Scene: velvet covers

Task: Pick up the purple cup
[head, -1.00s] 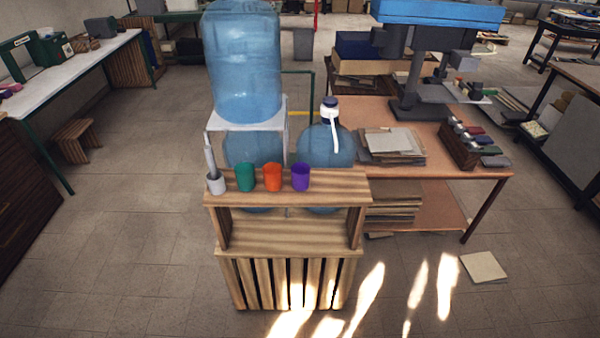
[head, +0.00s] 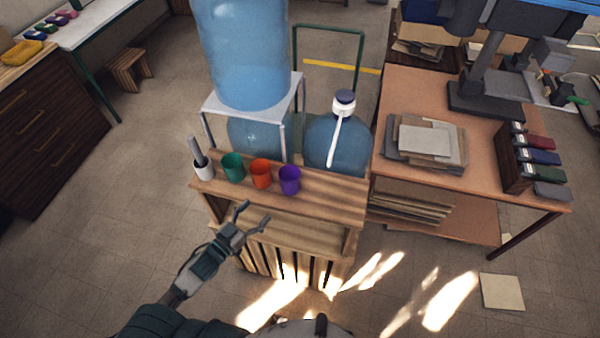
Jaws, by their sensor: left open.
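The purple cup (head: 289,180) stands upright on the top board of a wooden stand (head: 330,192), at the right end of a row of cups. An orange cup (head: 261,173) is just left of it and a green cup (head: 233,167) is further left. My left gripper (head: 255,216) is open and empty, in front of the stand, below and to the left of the purple cup. It is apart from the cups. My right gripper is not in view.
A white cup holding a grey object (head: 203,168) stands at the board's left end. Large blue water bottles (head: 240,50) rise behind the cups, one on a white rack (head: 213,107). A table (head: 400,85) with papers and boxes is at right. The board right of the purple cup is clear.

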